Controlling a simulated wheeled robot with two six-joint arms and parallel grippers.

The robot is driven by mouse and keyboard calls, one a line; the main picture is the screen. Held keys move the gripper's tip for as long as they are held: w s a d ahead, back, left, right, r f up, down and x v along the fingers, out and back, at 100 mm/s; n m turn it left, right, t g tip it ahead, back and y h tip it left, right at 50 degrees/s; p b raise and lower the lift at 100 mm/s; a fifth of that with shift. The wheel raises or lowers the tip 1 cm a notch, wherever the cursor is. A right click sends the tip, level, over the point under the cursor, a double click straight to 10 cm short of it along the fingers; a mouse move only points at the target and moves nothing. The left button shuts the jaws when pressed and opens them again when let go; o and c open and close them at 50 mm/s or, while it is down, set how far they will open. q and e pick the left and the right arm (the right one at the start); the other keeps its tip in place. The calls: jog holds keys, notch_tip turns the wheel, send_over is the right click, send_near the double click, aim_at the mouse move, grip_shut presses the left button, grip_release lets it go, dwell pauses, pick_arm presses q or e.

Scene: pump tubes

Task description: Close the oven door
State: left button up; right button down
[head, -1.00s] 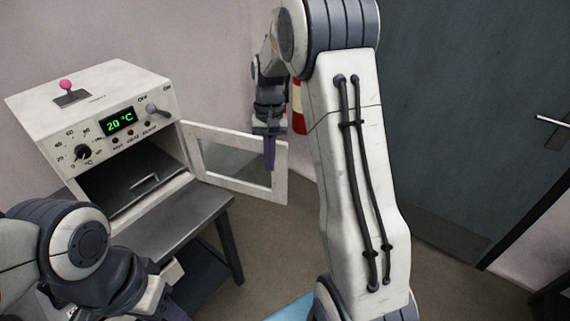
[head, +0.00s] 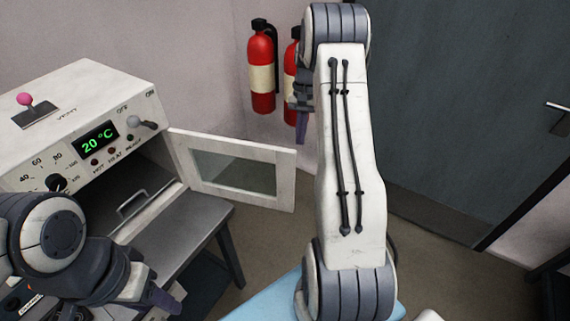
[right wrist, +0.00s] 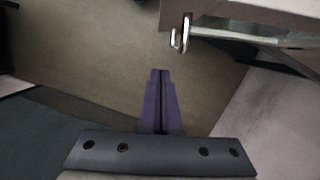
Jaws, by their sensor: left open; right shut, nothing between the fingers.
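The white oven (head: 93,105) stands at the left in the head view, with its green display reading 20 °C. Its door (head: 284,182), a white frame with a glass pane, stands wide open, swung out to the right. My right gripper is mostly hidden behind my own arm link in the head view, up and right of the door. In the right wrist view my right gripper (right wrist: 161,73) is shut and empty. A pale panel edge with a metal hook (right wrist: 181,34) lies beyond its tips, probably part of the door. My left gripper (head: 165,300) is open at the lower left, below the oven.
A grey metal table (head: 180,229) carries the oven. Two red fire extinguishers, one at the left (head: 261,68) and one partly hidden by my arm, are by the back wall. A dark door (head: 470,110) is at the right. Floor is free below the oven door.

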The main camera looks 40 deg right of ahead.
aim_at(293, 173)
jog(key=s+a+f+p, duration=0.1)
jog(key=f, duration=0.2)
jog(key=s+a+f+p, duration=0.1)
jog(key=a+f+p, duration=0.1)
jog(key=f, duration=0.1)
jog(key=s+a+f+p, duration=0.1)
jog(key=a+f, duration=0.1)
jog(key=f, duration=0.1)
jog(key=shift+s+f+p, duration=0.3)
jog(key=shift+p, duration=0.1)
jog(key=shift+a, duration=0.1)
